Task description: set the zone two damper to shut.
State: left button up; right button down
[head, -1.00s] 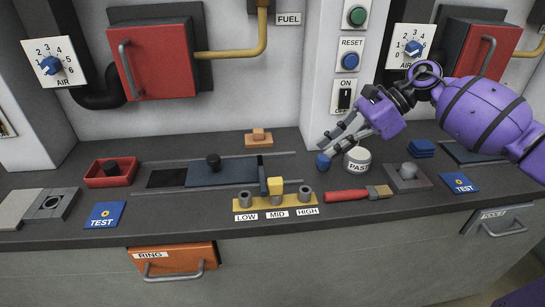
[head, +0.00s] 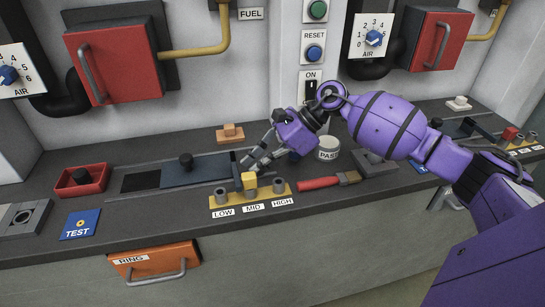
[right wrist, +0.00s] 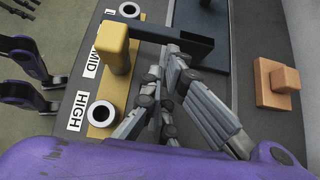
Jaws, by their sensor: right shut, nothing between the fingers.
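A blue-grey sliding damper plate (head: 212,169) with a black knob (head: 186,161) lies between rails on the counter. A black opening (head: 140,181) shows at its left end. No zone label is readable on it. In front, a yellow rack (head: 266,192) marked LOW, MID and HIGH holds a yellow block (head: 249,181) at MID. A dark bar (right wrist: 175,37) runs from the block toward the plate's right end. My right gripper (head: 245,164) is shut and empty, fingertips close to the bar's right side; the right wrist view does not settle whether they touch.
A similar damper with a rack stands at the far right. A red tray (head: 81,181), orange block (head: 230,133), PASTE jar (head: 328,148) and red-handled brush (head: 325,182) lie around. Red wall boxes (head: 113,60) and AIR dials (head: 373,38) are behind.

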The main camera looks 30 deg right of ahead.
jog(key=shift+a, duration=0.2)
pick_arm(q)
jog(key=shift+s, duration=0.1)
pick_arm(e)
jog(key=shift+w+a, duration=0.15)
jog(key=shift+a, duration=0.25)
jog(key=b, duration=0.1)
send_near(198, 174)
jog(key=s+f, duration=0.1)
jog(key=s, duration=0.1)
jog(key=s+a+f, duration=0.1)
jog(key=f, duration=0.1)
jog(key=shift+s+f, duration=0.1)
jog(key=shift+s, duration=0.3)
jog(key=a, duration=0.1)
jog(key=w+a, duration=0.1)
jog(key=a, duration=0.3)
jog(key=shift+w+b, duration=0.25)
jog(key=shift+b, duration=0.05)
jog(key=shift+w+a, duration=0.1)
jog(key=shift+a, duration=0.1)
pick_arm(q)
jog(key=shift+d+f, duration=0.2)
jog(key=shift+f, duration=0.4)
